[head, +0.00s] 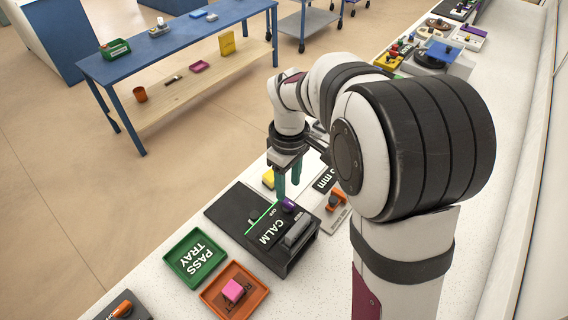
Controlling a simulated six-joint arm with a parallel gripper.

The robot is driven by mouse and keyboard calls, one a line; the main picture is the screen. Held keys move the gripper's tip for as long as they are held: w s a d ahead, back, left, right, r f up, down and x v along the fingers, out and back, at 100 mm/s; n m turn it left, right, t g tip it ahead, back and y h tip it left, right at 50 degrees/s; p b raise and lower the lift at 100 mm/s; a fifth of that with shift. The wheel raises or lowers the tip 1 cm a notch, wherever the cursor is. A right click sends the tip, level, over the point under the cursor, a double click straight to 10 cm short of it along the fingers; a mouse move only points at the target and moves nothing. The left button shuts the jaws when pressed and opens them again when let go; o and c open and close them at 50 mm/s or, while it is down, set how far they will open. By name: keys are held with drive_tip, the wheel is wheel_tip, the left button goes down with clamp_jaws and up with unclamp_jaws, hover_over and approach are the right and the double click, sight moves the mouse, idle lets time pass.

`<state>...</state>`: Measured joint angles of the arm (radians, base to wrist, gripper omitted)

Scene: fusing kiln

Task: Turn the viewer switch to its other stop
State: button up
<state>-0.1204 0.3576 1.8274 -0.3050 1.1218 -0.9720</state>
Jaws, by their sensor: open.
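A black unit (283,255) marked CALM and OFF stands on the white counter. A small purple switch knob (289,205) sits at its far edge, beside the lettering; I take this as the viewer switch. The knob's exact angle is too small to read. My gripper (288,190) points down with its two teal fingers apart. The fingertips are at or just above the purple knob; I cannot tell whether they touch it. A grey bar (297,233) lies on the unit's right part.
A green PASS TRAY (178,279) and an orange tray holding a pink block (234,290) are nearer. An orange switch on a grey plate (338,203) stands right of the unit. Another orange switch (122,309) is at bottom left.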

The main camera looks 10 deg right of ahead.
sight(288, 201)
wheel_tip(288, 201, down, 6)
drive_tip(key=shift+r, duration=0.1)
clamp_jaws()
idle(0.4)
